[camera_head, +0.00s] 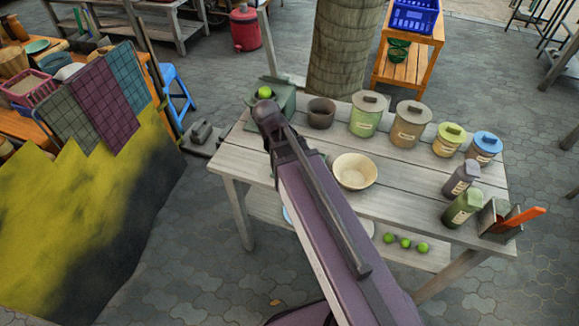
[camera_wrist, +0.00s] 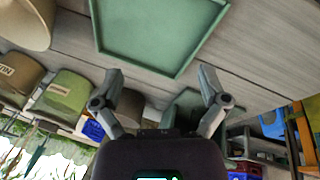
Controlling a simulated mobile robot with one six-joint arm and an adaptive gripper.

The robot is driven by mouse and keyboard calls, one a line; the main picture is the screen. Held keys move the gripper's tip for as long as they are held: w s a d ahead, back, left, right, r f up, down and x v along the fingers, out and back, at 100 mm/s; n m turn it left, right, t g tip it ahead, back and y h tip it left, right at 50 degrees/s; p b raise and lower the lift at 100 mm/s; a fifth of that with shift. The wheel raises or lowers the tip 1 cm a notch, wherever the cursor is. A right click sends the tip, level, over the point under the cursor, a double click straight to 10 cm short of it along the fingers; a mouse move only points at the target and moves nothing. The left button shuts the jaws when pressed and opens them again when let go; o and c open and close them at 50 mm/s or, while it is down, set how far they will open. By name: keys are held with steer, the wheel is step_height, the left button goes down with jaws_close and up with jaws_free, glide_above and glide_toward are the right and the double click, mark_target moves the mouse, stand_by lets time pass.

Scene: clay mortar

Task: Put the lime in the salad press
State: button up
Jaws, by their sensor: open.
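One green lime (camera_head: 264,92) sits on a green box-like stand (camera_head: 287,101) at the table's back left. A dark round pot (camera_head: 321,113) stands to the right of it; I cannot tell for sure whether it is the salad press. My gripper (camera_wrist: 162,73) shows in the wrist view with its two fingers spread and nothing between them. A green tray (camera_wrist: 185,68) with a raised rim lies past the fingertips in that view. No lime shows in the wrist view. In the head view my arm crosses the table and my gripper cannot be made out.
Several lidded canisters (camera_head: 366,115) line the table's back and right. A cream bowl (camera_head: 354,171) stands mid-table. A holder (camera_head: 497,218) with an orange-handled tool is at the right corner. More limes (camera_head: 405,243) lie low at the table's front. Bare planks (camera_head: 410,200) show front right.

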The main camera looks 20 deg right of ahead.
steer(key=s+n+y, duration=0.1)
steer(key=s+y, duration=0.1)
steer(key=s, duration=0.1)
steer(key=s+n+g, duration=0.1)
steer(key=s, duration=0.1)
steer(key=shift+f+n+y, duration=0.3)
steer(key=shift+f+y, duration=0.1)
steer(key=shift+s+a+n+y, duration=0.2)
steer(key=shift+s+n+y, duration=0.1)
steer(key=shift+s, duration=0.05)
